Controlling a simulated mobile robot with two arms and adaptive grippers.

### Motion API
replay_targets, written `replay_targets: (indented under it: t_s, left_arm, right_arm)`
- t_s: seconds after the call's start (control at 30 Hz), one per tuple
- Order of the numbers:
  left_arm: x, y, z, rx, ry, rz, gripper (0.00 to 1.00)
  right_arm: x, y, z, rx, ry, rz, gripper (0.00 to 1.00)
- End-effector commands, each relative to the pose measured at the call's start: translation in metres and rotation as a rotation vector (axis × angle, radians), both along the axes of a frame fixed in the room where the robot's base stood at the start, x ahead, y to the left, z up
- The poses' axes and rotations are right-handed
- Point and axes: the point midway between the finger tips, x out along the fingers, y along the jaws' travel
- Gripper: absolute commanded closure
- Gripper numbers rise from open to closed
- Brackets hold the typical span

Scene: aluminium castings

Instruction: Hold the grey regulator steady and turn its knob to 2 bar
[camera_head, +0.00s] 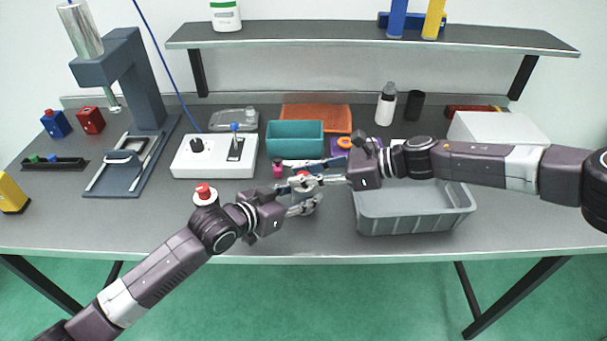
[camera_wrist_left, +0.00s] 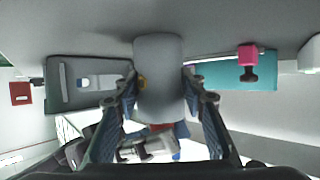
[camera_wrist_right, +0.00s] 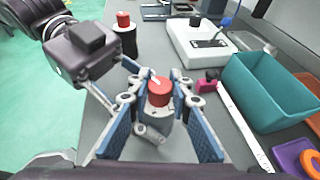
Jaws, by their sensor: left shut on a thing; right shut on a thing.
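The grey regulator (camera_wrist_left: 159,75) is a smooth rounded body between the left fingers in the left wrist view. Its red knob (camera_wrist_right: 159,91) with a white pointer mark faces up in the right wrist view. My left gripper (camera_head: 304,202) is shut on the grey body from the left. My right gripper (camera_head: 298,184) is shut on the red knob, a finger on each side, also seen in the right wrist view (camera_wrist_right: 158,97). The fingers hide most of the regulator in the head view. No scale figures are readable, so the setting cannot be told.
A grey bin (camera_head: 415,222) stands under my right forearm. A teal bin (camera_head: 295,139), a pink-topped piece (camera_head: 277,167) and a white control box (camera_head: 214,156) lie behind the grippers. A red-topped button (camera_head: 204,193) stands close by my left wrist. The table's front edge is near.

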Motion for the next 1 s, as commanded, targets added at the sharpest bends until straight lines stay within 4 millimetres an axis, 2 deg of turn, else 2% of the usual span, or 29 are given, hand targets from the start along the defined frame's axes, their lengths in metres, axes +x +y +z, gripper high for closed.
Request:
replay_targets:
  t_s: [0.37, 1.0]
  left_arm:
    - [-0.0002, 0.0, -0.0004, 0.002, -0.001, -0.001, 0.95]
    - [-0.0006, -0.0009, 0.0001, -0.001, 0.0, -0.002, 0.95]
  right_arm:
    - [-0.0018, -0.0002, -0.0028, -0.003, 0.005, -0.154, 1.0]
    - [-0.0032, 0.0044, -0.001, 0.004, 0.004, -0.7, 1.0]
